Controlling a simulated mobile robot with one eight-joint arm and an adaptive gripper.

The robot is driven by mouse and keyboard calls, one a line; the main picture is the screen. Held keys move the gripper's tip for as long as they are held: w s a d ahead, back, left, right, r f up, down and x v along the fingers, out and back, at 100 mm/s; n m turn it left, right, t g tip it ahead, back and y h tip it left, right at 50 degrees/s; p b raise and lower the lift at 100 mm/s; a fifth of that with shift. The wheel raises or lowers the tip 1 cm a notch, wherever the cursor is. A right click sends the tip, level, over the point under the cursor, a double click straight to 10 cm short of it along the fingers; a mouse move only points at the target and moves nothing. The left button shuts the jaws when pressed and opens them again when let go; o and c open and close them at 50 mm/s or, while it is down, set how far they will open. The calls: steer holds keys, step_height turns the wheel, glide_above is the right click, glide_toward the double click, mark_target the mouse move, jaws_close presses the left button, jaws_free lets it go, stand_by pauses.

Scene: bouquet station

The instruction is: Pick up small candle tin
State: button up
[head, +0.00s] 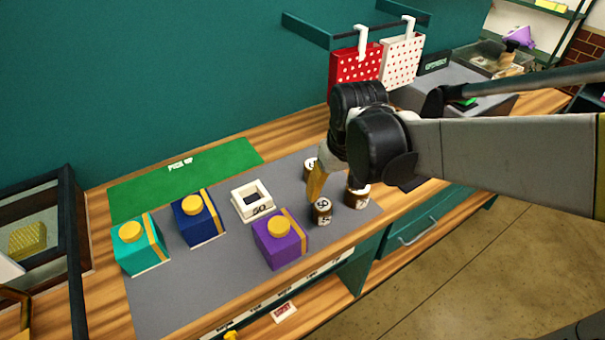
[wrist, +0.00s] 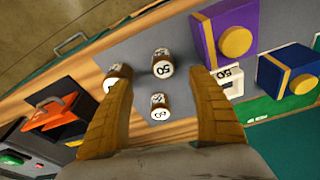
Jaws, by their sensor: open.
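In the head view one is in front (head: 322,212), one behind (head: 310,166) and one to the right (head: 358,197), partly hidden by my wrist. My gripper (head: 318,178) points down above them. In the wrist view its fingers (wrist: 160,82) are spread with nothing between them. One tin (wrist: 161,64) shows beyond the fingertips, and another (wrist: 159,107) lies between the fingers in the picture. A third (wrist: 113,78) is partly covered by the left finger. I cannot tell which is the small one.
A purple box (head: 279,240), a blue box (head: 198,220) and a teal box (head: 140,245) stand left of the tins. A green "PICK UP" mat (head: 185,177) is behind. Dotted bags (head: 355,66) hang at the back.

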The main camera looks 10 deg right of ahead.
mark_target(323, 206)
steer(key=w+f, duration=0.1)
steer(key=w+f+g, duration=0.1)
steer(key=shift+w+a+f, duration=0.15)
steer(key=shift+w+a, duration=0.15)
steer(key=shift+a, duration=0.1)
steer(key=f, duration=0.1)
steer(key=f+b, duration=0.1)
steer(key=f, duration=0.3)
steer(key=shift+w, duration=0.25)
steer(key=f+b, duration=0.1)
steer(key=f, duration=0.1)
steer(key=f+b, duration=0.2)
steer(key=f, duration=0.1)
steer(key=shift+w+f, duration=0.3)
steer(key=shift+w, duration=0.05)
steer(key=shift+s+r, duration=0.1)
steer(key=c, duration=1.4)
